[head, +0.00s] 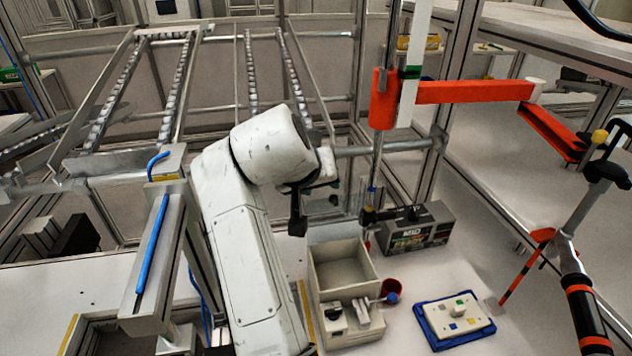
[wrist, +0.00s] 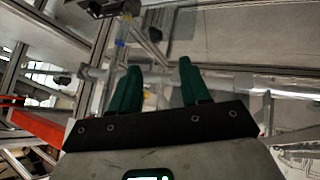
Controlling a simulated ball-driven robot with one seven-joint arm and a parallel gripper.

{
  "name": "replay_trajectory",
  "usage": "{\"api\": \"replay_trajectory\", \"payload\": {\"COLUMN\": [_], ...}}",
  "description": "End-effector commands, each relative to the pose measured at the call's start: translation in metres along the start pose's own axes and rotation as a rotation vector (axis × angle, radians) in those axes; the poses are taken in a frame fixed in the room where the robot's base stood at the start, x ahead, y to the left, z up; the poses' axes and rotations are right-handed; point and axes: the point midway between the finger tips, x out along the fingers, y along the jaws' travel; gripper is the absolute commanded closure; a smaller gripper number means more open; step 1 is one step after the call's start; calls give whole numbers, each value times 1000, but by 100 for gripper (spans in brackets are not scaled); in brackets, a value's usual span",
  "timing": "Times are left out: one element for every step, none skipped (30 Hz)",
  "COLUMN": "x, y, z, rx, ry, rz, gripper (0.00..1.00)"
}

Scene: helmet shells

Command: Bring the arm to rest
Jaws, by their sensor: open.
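My gripper (head: 312,200) is up in the air in the middle of the head view, at the end of my white arm. It is partly hidden behind the arm's rounded wrist link. In the wrist view its two green fingers (wrist: 157,82) stand clearly apart, with nothing between them. It is open and empty. Beyond the fingers, the wrist view shows a metal pipe and frame rails.
Below my gripper, a beige bin (head: 343,268) stands on the white table. A dark box (head: 415,232), a red cup (head: 390,290) and a blue tray (head: 428,325) are to its right. An orange jointed arm (head: 470,91) is at upper right. A roller rack (head: 180,85) stands behind.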

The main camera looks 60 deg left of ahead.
Motion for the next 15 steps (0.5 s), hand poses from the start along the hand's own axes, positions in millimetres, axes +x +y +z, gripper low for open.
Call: {"api": "replay_trajectory", "payload": {"x": [-6,-9,-12,-14,-15,-17,-18,-18,-19,-19,-19,-19,-19,-19,-19], "y": [-1,-1,0,0,0,0,0,0,0,0,0,0,0,0,0], "z": [0,0,0,0,0,0,0,0,0,0,0,0,0,0,0], "rx": [0,0,0,0,0,0,0,0,0,0,0,0,0,0,0], "ry": [3,3,2,2,2,1,1,1,0,0,0,0,0,0,0], "rz": [-1,-1,0,0,0,0,0,0,0,0,0,0,0,0,0], "gripper": [54,54,54,54,54,54,54,54,54,54,54,54,54,54,54]}}
